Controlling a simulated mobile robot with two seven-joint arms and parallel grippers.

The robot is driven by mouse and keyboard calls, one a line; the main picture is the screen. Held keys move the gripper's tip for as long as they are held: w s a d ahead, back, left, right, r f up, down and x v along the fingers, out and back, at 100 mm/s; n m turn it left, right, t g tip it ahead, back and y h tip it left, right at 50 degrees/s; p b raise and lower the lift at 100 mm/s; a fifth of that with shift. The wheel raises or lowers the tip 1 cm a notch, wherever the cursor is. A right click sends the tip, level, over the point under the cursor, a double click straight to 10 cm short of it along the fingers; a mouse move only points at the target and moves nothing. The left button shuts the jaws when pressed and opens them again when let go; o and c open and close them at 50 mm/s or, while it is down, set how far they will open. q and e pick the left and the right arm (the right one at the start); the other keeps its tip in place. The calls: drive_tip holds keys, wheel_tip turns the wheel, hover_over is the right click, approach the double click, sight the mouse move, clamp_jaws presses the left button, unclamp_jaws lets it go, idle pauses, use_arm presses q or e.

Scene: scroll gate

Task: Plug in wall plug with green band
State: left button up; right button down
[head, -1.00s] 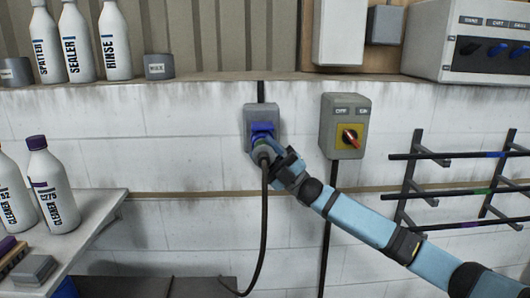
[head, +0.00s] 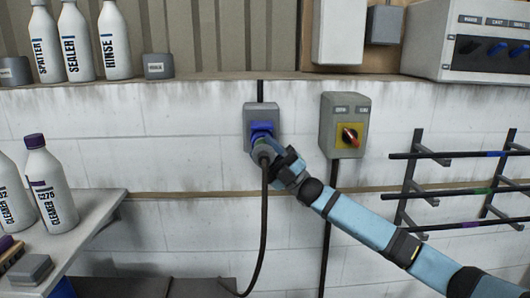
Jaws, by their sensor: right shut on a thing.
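The wall plug (head: 262,151) is grey with a green band and a dark cable hanging down from it. It sits at the blue opening of the grey wall socket (head: 261,114), in the middle of the head view. My right gripper (head: 274,158) is shut on the plug from the lower right. The plug's front end is hidden in the socket and behind the gripper, so how deep it sits cannot be told. My left gripper is not in view.
A grey switch box (head: 344,126) with a red knob on yellow is right of the socket. A rack (head: 413,180) with rods is at the right. Bottles (head: 52,189) stand on a left shelf, others on the ledge above. Wall around the socket is clear.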

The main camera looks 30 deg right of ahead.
drive_tip(key=shift+w+d+b, duration=0.2)
drive_tip(key=shift+w+b, duration=0.15)
drive_tip(key=shift+b, duration=0.4)
idle(0.9)
drive_tip(key=shift+s+b, duration=0.15)
drive_tip(key=shift+b, duration=0.4)
idle(0.9)
drive_tip(key=shift+w, duration=0.2)
idle(0.5)
drive_tip(key=shift+c, duration=2.4)
unclamp_jaws()
drive_tip(key=o, duration=0.5)
